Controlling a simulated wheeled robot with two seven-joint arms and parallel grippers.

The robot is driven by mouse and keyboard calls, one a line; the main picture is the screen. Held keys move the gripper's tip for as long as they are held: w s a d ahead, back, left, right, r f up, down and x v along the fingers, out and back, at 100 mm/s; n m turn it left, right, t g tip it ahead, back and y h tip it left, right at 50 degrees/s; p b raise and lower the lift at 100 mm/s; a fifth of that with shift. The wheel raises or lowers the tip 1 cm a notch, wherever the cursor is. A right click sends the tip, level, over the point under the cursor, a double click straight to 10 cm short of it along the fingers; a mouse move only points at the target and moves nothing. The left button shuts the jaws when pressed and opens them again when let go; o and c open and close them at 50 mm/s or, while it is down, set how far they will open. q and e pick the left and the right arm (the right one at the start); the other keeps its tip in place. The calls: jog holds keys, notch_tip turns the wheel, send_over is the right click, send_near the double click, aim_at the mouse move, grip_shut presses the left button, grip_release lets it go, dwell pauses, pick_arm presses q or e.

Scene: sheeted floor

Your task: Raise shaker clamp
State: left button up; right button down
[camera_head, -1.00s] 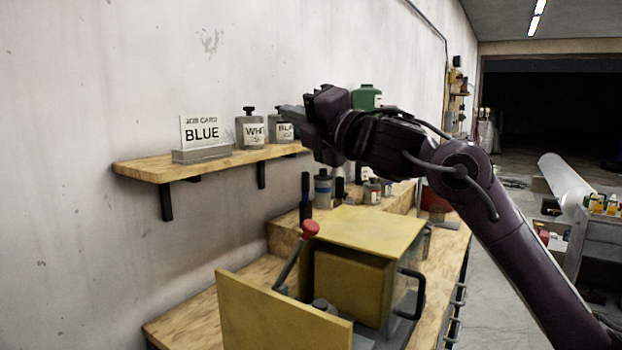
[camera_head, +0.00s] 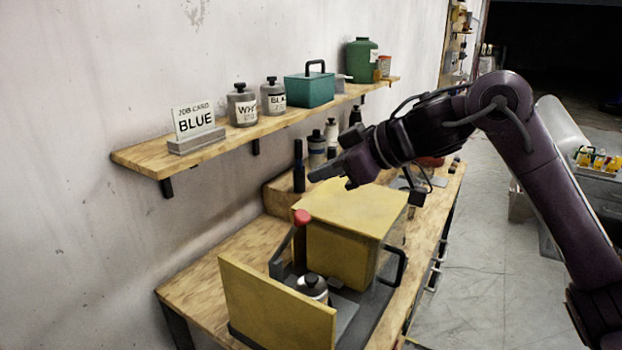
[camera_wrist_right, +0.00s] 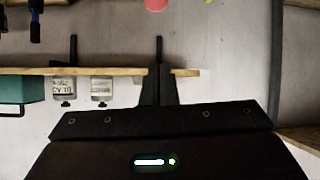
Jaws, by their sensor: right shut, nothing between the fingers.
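The shaker has a yellow box (camera_head: 350,240) and an upright yellow panel (camera_head: 275,305), and it stands on the wooden bench. Its clamp lever (camera_head: 285,243) slants up to a red knob (camera_head: 302,216), left of the box. The red knob also shows at the top edge of the right wrist view (camera_wrist_right: 155,4). A grey can with a dark cap (camera_head: 312,289) sits behind the panel, its lower part hidden. My right gripper (camera_head: 316,175) is shut and empty, above and behind the red knob and apart from it. My left gripper is out of view.
A wall shelf (camera_head: 148,157) holds a card reading BLUE (camera_head: 194,120), two labelled cans, a teal box (camera_head: 309,89) and a green jar (camera_head: 360,60). Several bottles stand behind the shaker. A dark handle (camera_head: 396,267) is on the box's right side.

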jog(key=p, duration=0.3)
send_over(300, 214)
jog(key=w+a, duration=0.1)
jog(key=a, duration=0.1)
notch_tip(300, 214, down, 4)
jog(key=shift+a+f, duration=0.1)
jog(key=shift+w+a+f, duration=0.15)
jog(key=shift+w+f, duration=0.1)
jog(key=shift+f, duration=0.3)
jog(key=shift+s+d+f+p, duration=0.35)
jog(key=shift+d+f, duration=0.1)
jog(key=shift+d, duration=0.15)
jog(key=shift+s+d+f+p, duration=0.25)
jog(key=shift+d+f+p, duration=0.15)
jog(key=shift+d, duration=0.2)
jog(key=shift+s+d+f, duration=0.15)
jog(key=shift+d+f, duration=0.05)
jog(key=shift+a, duration=0.2)
jog(key=shift+f, duration=0.1)
